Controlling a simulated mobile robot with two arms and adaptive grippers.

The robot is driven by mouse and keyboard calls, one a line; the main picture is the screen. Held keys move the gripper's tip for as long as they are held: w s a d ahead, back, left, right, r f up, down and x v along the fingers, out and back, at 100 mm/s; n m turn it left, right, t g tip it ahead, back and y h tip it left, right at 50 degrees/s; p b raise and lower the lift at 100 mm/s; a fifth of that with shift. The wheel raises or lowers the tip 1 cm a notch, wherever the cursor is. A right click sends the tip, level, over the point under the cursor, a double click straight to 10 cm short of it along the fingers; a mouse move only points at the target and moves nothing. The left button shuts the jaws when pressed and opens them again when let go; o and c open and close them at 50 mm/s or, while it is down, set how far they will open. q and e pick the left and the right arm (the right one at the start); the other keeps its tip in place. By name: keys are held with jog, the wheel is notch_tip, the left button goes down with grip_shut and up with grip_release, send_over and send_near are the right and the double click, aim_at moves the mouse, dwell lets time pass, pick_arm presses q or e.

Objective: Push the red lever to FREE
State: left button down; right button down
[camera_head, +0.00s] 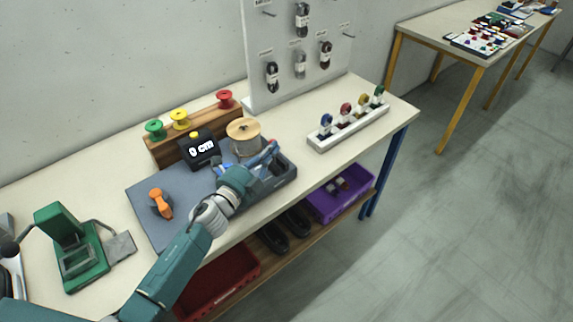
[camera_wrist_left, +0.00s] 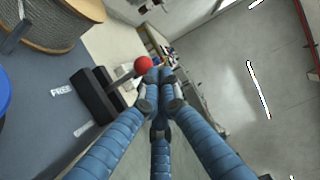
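The red lever's round red knob (camera_wrist_left: 142,64) shows in the left wrist view, on a short arm over a black base (camera_wrist_left: 95,96). A FREE label (camera_wrist_left: 61,90) lies on the grey surface to the left of the base. My left gripper (camera_wrist_left: 159,84) has its blue fingertips drawn together just right of the knob; I cannot tell whether they touch it. In the head view my left gripper (camera_head: 262,158) reaches over the right end of the grey station and largely hides the lever. My right gripper is not in view.
A wooden spool (camera_head: 243,130) stands just behind my gripper, beside a black display (camera_head: 199,149) reading 0 cm. An orange-handled tool (camera_head: 160,203) sits on the grey mat (camera_head: 145,190). A white rack (camera_head: 348,130) with small coloured spools stands to the right.

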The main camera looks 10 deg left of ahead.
pick_arm(q)
jog(key=w+a+b, duration=0.1)
jog(key=w+a, duration=0.2)
jog(key=shift+a, duration=0.2)
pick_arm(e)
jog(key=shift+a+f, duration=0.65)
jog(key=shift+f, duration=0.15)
pick_arm(q)
jog(key=shift+b, duration=0.3)
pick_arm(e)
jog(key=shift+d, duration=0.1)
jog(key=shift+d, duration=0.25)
